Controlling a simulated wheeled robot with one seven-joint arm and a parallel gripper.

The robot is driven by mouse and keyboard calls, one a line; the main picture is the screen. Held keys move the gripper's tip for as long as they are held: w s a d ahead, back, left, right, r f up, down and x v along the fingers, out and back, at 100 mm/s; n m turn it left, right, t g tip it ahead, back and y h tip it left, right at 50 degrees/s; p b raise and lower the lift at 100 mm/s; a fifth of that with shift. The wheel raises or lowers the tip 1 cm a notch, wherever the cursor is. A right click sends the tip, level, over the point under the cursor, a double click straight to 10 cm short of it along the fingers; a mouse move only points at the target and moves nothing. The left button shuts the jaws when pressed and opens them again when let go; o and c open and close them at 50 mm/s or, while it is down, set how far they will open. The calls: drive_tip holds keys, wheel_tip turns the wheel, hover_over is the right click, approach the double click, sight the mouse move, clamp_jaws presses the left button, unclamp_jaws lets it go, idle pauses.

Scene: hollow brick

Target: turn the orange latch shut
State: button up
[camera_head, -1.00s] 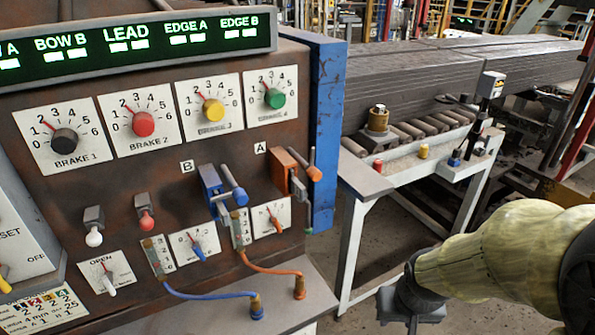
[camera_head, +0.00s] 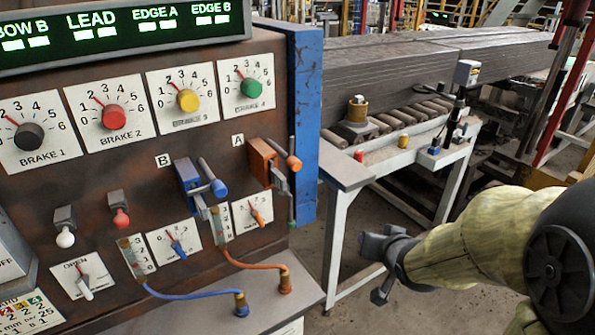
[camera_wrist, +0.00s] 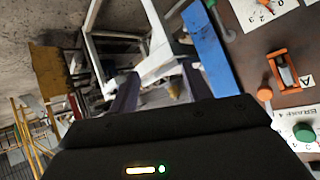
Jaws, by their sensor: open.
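The orange latch (camera_head: 262,162) is mounted on the brown control panel under the letter A, near the panel's right edge. Its handle ends in an orange knob (camera_head: 293,163). In the wrist view the latch (camera_wrist: 287,70) and its round orange knob (camera_wrist: 264,93) show at the right. My gripper (camera_head: 372,268) is to the right of the panel, in front of the white table, apart from the latch. It is open and empty. In the wrist view its dark fingers (camera_wrist: 152,100) are partly hidden by the wrist housing.
A blue latch (camera_head: 190,185), marked B, sits just left of the orange one. Brake dials and toggles fill the panel. A blue post (camera_head: 307,120) edges the panel. A white table (camera_head: 415,155) with small items stands behind my gripper. Blue and orange hoses hang below.

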drive_tip(key=a+r+t+y+b, duration=0.2)
drive_tip(key=a+r+t+y, duration=0.2)
drive_tip(key=a+r+y, duration=0.4)
drive_tip(key=shift+w+r+n+t+y, duration=0.3)
drive_tip(key=shift+w+r+y, duration=0.2)
drive_tip(key=shift+r, duration=0.15)
drive_tip(key=p+x, duration=0.2)
drive_tip(key=p, duration=0.3)
drive_tip(key=p+x, duration=0.3)
drive_tip(key=p, duration=0.2)
drive_tip(key=shift+w+r+p, duration=0.1)
drive_tip(key=shift+r+p, duration=0.15)
drive_tip(key=shift+p, duration=0.15)
drive_tip(key=shift+w+a+p, duration=0.15)
drive_tip(key=shift+a+p, duration=0.05)
drive_tip(key=shift+p, duration=1)
